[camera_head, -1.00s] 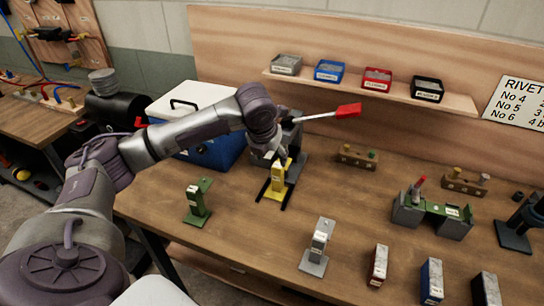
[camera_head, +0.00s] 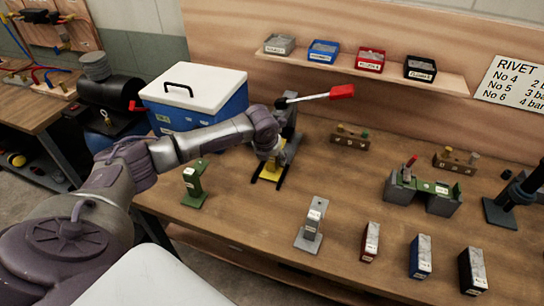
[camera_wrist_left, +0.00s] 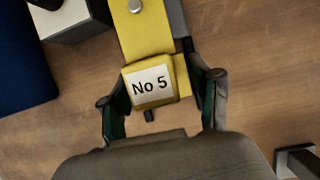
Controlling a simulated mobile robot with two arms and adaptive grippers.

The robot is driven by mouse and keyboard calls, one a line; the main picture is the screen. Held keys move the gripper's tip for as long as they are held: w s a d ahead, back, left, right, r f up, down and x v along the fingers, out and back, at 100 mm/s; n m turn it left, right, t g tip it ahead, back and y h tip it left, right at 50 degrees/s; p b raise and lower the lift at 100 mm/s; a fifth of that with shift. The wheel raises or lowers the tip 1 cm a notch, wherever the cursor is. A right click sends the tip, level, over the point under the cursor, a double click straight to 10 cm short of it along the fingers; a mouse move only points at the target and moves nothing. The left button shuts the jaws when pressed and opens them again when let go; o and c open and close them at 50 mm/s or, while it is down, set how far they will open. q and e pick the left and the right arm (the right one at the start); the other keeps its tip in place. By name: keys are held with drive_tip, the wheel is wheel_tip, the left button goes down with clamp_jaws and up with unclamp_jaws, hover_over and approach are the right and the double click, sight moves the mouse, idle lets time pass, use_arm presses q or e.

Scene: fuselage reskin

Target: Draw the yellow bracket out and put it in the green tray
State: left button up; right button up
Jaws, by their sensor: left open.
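The yellow bracket (camera_head: 271,172) stands on the bench at the foot of a grey press with a red-handled lever. My left gripper (camera_head: 279,158) is at the bracket and hides its upper part in the head view. In the left wrist view, the bracket's "No 5" label (camera_wrist_left: 150,85) lies between the open fingers of my left gripper (camera_wrist_left: 162,108). I cannot tell if either finger touches it. I cannot make out a plainly green tray; a green labelled piece (camera_head: 428,187) sits between grey blocks at right. My right gripper is not in view.
A green bracket (camera_head: 194,186) and a grey bracket (camera_head: 312,222) stand nearby. Red, blue and black boxes line the front right. A blue cooler (camera_head: 205,98) stands behind my left arm. Shelf bins (camera_head: 371,60) are above.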

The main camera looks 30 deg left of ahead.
use_arm(q)
drive_tip(key=shift+f, duration=0.25)
clamp_jaws()
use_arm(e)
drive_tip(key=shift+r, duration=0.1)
